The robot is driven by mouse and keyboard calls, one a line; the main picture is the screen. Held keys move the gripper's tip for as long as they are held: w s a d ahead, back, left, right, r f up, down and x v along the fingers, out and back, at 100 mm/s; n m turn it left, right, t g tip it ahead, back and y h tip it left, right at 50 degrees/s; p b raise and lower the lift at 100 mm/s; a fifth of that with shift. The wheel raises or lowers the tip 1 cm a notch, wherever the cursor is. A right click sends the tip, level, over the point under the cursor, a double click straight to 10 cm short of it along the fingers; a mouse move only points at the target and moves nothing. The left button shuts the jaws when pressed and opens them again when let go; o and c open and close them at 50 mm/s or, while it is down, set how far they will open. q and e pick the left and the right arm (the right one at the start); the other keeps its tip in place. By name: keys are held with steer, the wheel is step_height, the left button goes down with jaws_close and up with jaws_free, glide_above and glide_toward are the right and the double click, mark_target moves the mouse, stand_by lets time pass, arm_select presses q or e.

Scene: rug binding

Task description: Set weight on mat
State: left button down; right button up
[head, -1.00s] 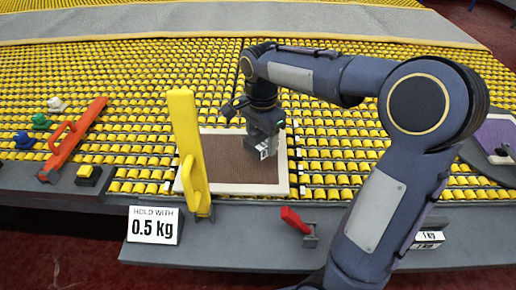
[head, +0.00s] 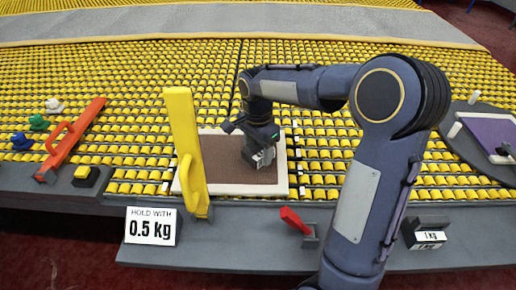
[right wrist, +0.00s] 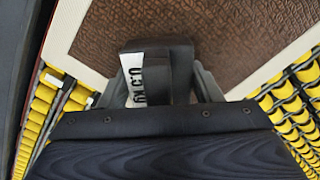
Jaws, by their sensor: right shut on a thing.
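The brown mat (head: 225,172) with a cream border lies on the yellow roller bed, behind the front ledge. My right gripper (head: 262,148) is over the right half of the mat, shut on a dark weight (head: 264,160) with a white label. In the right wrist view the weight (right wrist: 158,60) sits between the fingers, its label reading 0.5 kg, with the brown mat (right wrist: 215,30) beyond it. I cannot tell whether the weight touches the mat. A second weight (head: 428,237), labelled 1 kg, stands on the front ledge at the right. My left gripper is not in view.
A tall yellow bar with a handle (head: 181,130) stands at the mat's left edge. A sign (head: 151,226) reads "HOLD WITH 0.5 kg". A red lever (head: 296,220) is on the ledge. An orange bar (head: 75,140) and a yellow-topped block (head: 86,176) lie at left; a purple piece (head: 490,135) at right.

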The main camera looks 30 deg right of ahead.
steer(key=o, duration=1.3)
steer(key=shift+o, duration=0.2)
steer(key=shift+r, duration=0.5)
step_height(320, 180, up, 11)
steer(key=shift+r+p, duration=0.15)
steer(key=shift+p, duration=1.05)
